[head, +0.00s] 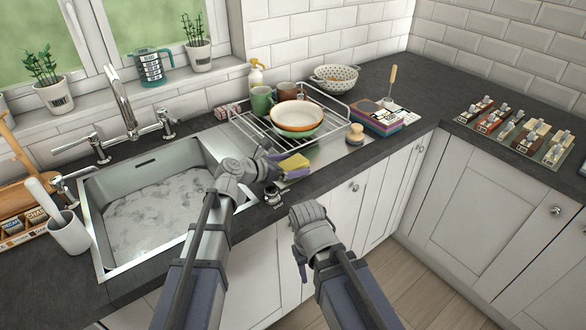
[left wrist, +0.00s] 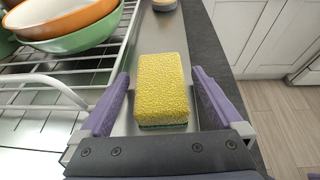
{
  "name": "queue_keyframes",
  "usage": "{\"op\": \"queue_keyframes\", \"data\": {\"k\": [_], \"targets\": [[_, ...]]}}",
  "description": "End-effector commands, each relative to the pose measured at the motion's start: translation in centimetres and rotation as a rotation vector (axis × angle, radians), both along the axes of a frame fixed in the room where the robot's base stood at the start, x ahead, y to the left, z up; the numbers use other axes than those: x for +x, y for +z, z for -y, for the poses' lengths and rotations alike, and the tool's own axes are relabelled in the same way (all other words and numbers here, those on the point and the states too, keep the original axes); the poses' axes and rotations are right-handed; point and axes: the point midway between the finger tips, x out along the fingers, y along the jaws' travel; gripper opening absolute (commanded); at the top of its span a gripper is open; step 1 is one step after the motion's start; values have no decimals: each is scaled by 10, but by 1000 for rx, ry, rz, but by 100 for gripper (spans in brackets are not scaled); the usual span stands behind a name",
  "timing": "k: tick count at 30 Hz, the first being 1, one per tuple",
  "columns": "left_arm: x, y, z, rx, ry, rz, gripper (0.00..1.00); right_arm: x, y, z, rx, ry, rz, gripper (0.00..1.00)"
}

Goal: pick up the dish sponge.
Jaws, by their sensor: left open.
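The dish sponge (head: 294,162) is a yellow block beside the dish rack's front corner in the head view. In the left wrist view the sponge (left wrist: 161,88) shows its yellow top and a thin dark green layer at its lower edge. My left gripper (head: 283,170) is at the sponge. In the left wrist view the left gripper (left wrist: 158,92) is open, with one purple finger on each side of the sponge and a gap on both sides.
The wire dish rack (head: 338,119) with bowls (head: 297,117) and a green mug (head: 261,101) stands just behind the sponge. The sink (head: 150,212) is to the left. A round brush (head: 355,134) stands to the right.

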Motion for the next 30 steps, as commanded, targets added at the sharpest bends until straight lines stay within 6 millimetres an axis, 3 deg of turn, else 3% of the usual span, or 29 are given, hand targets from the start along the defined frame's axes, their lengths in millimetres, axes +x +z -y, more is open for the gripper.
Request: {"op": "queue_keyframes", "data": {"k": [2,5,24,30], "targets": [[0,1,0,0,0,0,100,0,1,0,0,0,0,50],[-1,1,-1,0,0,0,90,0,1,0,0,0,0,50],[-1,0,-1,0,0,0,18,0,0,0,0,0,0,50],[-1,0,-1,0,0,0,15,0,1,0,0,0,0,50]]}}
